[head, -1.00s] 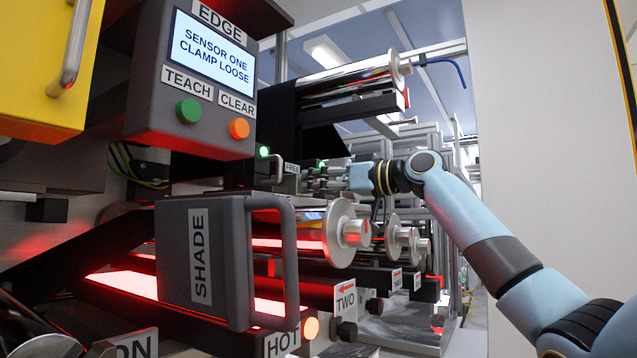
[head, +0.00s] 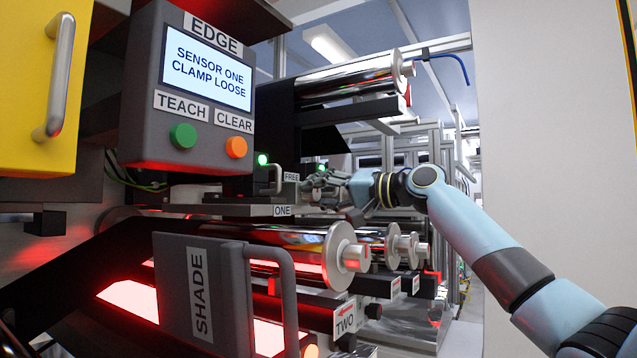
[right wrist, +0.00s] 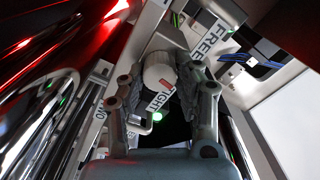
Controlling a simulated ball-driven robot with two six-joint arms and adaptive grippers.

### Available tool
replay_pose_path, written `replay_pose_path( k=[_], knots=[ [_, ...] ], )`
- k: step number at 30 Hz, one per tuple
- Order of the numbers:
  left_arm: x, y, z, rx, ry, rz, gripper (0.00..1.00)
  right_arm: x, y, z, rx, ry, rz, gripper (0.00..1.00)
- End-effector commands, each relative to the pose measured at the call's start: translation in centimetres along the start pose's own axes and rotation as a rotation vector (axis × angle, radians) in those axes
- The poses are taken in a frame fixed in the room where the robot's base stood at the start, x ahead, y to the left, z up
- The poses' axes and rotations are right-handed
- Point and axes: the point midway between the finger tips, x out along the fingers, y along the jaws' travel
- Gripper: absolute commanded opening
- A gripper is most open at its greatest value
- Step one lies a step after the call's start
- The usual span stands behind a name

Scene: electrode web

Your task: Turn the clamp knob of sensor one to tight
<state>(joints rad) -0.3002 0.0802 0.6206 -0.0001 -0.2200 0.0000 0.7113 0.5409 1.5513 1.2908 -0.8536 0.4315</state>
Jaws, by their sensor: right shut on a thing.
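My right gripper (head: 322,183) reaches in from the right to the machine, beside the small FREE label (head: 291,176) and above the ONE label (head: 282,210). In the right wrist view, the right gripper (right wrist: 161,80) is shut on a pale round clamp knob (right wrist: 158,68) with a red mark on its face. A TIGHT label (right wrist: 160,98) shows just below the knob, and a FREE label lies to its upper right. The display (head: 207,75) reads "SENSOR ONE CLAMP LOOSE". The fingers hide the knob in the head view. My left gripper is out of view.
A grey SHADE box (head: 200,290) with a handle stands low in front, near red-lit web and shiny rollers (head: 340,255). The TEACH and CLEAR panel and a yellow door (head: 40,90) are at upper left. A pale wall (head: 555,130) is right.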

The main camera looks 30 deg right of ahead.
Motion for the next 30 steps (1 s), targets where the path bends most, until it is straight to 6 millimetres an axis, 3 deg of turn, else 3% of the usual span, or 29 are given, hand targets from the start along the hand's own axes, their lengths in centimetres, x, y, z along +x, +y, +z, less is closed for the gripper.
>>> replay_pose_path(
  k=[15, 30],
  knots=[
    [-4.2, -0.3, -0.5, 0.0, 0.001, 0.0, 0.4, 0.0, -0.1, -0.2, 0.432, 0.001, 0.0, 0.0],
    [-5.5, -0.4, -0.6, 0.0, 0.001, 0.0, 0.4, 0.0, 0.2, 0.0, 0.594, 0.002, -0.001, 0.0]
  ],
)
